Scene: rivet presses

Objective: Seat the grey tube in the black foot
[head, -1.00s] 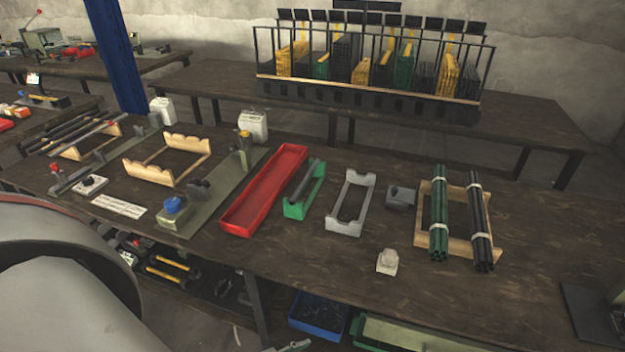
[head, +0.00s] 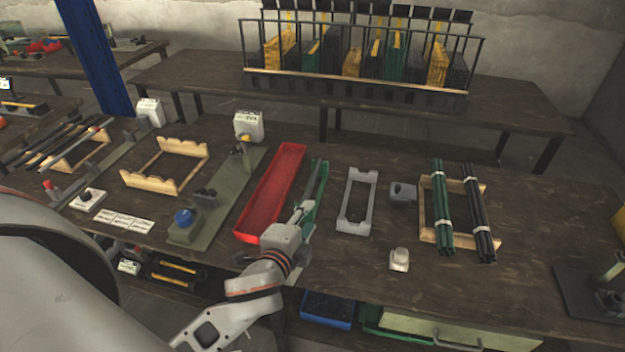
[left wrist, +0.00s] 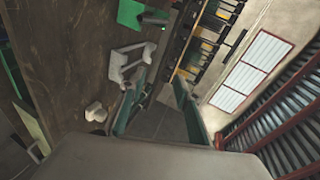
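The grey tube (head: 321,172) lies tilted in the green cradle (head: 324,195), just right of the red tray; its near part is hidden by my arm. The black foot (head: 403,193), a small dark block, stands on the bench between the grey cradle and the tube bundles. My left gripper (head: 304,207) is over the near end of the green cradle. In the left wrist view its two fingers (left wrist: 160,85) are spread, with nothing visible between them. Whether they touch the tube is unclear. My right gripper is not in view.
The grey cradle (head: 343,222) is empty. A white foot-like block (head: 399,260) stands near the bench's front edge. Green and black tube bundles (head: 444,205) lie on a wooden rack at right. The red tray (head: 246,226) is empty. Bench surface around the black foot is mostly clear.

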